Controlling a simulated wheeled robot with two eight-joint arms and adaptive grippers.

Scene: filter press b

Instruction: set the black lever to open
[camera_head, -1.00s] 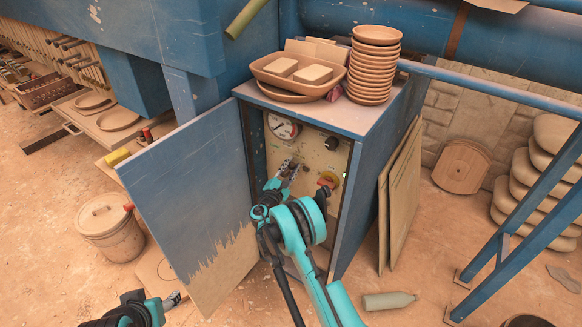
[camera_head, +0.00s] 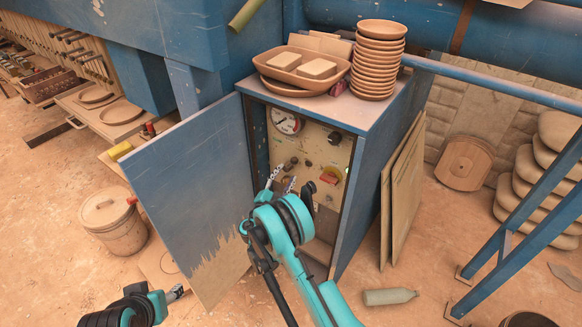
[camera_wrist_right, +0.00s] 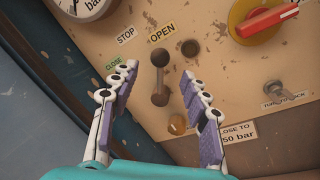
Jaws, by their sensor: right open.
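The dark lever (camera_wrist_right: 160,78) shows in the right wrist view on the beige control panel (camera_wrist_right: 225,75). Its upper knob lies between the green CLOSE label (camera_wrist_right: 115,64) and the OPEN label (camera_wrist_right: 162,33), and its arm runs down to a round lower end. My right gripper (camera_wrist_right: 155,85) is open, with one purple-padded finger to each side of the lever, apart from it. In the head view my right gripper (camera_head: 284,178) is in front of the panel inside the open cabinet. My left gripper (camera_head: 178,292) is low at the left, its fingers too small to read.
A red rotary handle (camera_wrist_right: 262,16) and a gauge (camera_wrist_right: 88,5) are on the panel. The cabinet door (camera_head: 195,200) stands open at the left. Stacked bowls (camera_head: 376,60) and a tray (camera_head: 302,69) sit on top. A bottle (camera_head: 389,296) lies on the floor.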

